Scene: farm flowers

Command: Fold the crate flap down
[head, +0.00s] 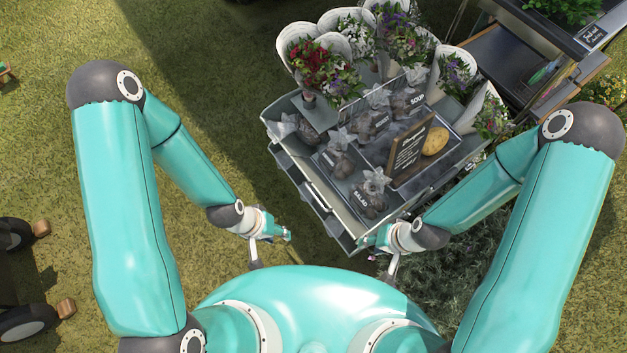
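A grey crate (273,119) stands in the middle of the head view, turned at an angle. Its near-left side carries grey panels (318,193) with a slot-like opening; I cannot tell for sure which panel is the flap or how far it is tilted. My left gripper (286,235) is left of the crate's near corner, apart from it, over grass. My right gripper (370,240) is at the crate's near corner, close to or touching its edge. Both grippers are small here, and their finger openings are not clear.
The crate holds bagged produce with labels, a dark sign (408,152) and a yellow item (435,140). Several wrapped bouquets (327,66) stand along its far side. A dark stand (505,58) is at the upper right. Bushy plants (437,272) lie below right.

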